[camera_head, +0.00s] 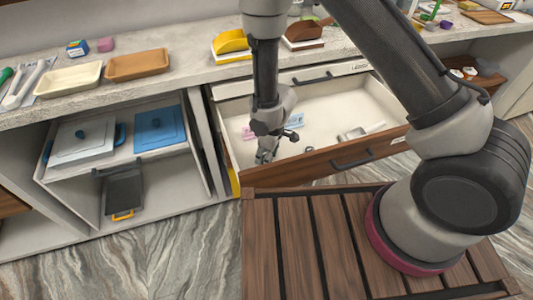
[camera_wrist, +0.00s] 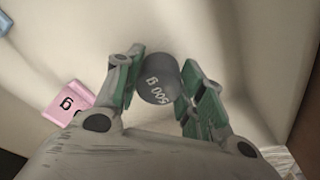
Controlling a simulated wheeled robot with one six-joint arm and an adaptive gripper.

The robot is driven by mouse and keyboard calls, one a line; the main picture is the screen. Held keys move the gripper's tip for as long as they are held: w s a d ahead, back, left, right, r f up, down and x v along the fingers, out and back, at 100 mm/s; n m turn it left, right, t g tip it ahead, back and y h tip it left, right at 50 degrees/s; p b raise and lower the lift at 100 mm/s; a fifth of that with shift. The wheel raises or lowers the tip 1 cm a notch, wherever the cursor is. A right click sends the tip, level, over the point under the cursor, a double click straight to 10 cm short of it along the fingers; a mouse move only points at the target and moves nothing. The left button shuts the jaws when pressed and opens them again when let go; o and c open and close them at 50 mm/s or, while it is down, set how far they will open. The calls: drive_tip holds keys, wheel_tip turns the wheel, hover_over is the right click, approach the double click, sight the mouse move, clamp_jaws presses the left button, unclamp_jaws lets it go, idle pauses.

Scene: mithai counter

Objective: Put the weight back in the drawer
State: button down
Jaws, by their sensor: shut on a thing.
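A dark grey weight (camera_wrist: 157,80) marked "500 g" shows in the wrist view between my gripper's green-padded fingers. My gripper (camera_wrist: 155,92) is shut on it. The open drawer (camera_head: 372,92) has a pale inside and a brown wooden front, and sticks out below the counter. In the head view my gripper (camera_head: 267,155) points down inside the drawer's left part, near its front. The weight is hard to make out there. In the wrist view the pale drawer floor lies behind the weight; I cannot tell whether the weight touches it.
A pink block (camera_wrist: 68,108) with a "g" mark lies in the drawer beside my gripper. A blue item (camera_head: 296,118) and a metal scoop-like item (camera_head: 352,133) also lie in the drawer. Yellow (camera_head: 231,42) and brown scoops stand on the counter above. The drawer's middle has free floor.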

sight(272, 159)
drive_tip(key=shift+f, duration=0.55)
drive_tip(key=c, duration=0.8)
unclamp_jaws()
wheel_tip(272, 159, up, 12)
drive_tip(key=d, duration=0.1)
drive_tip(key=shift+s+d, duration=0.3)
drive_tip(key=shift+s, duration=0.15)
